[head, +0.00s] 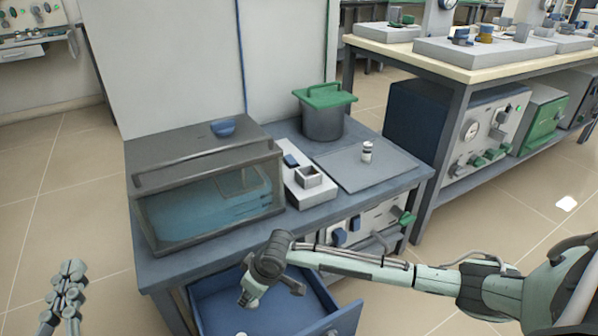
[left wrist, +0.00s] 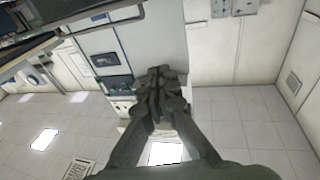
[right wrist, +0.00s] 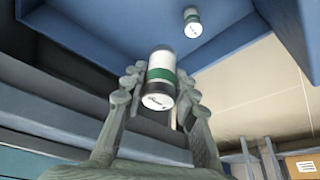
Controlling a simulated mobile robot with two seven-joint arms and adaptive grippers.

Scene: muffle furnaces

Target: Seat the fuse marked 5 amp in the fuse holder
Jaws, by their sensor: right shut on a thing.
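My right gripper (head: 271,293) is over the open blue drawer, and the right wrist view shows it shut on a white fuse with a green band (right wrist: 161,82). The print on its end is too small to read. The likely fuse holder (head: 310,179), a pale block with a square socket, is on the bench between glass case and mat. My left gripper (head: 72,270) is empty, its fingers together (left wrist: 160,90), left of the bench.
The open drawer (head: 345,318) juts out at the bench front. A glass-fronted case (head: 208,205) stands left of the holder. A grey pot with green lid (head: 323,120) stands behind. The grey mat (head: 348,172) is mostly clear. Another bench (head: 400,50) is at the right.

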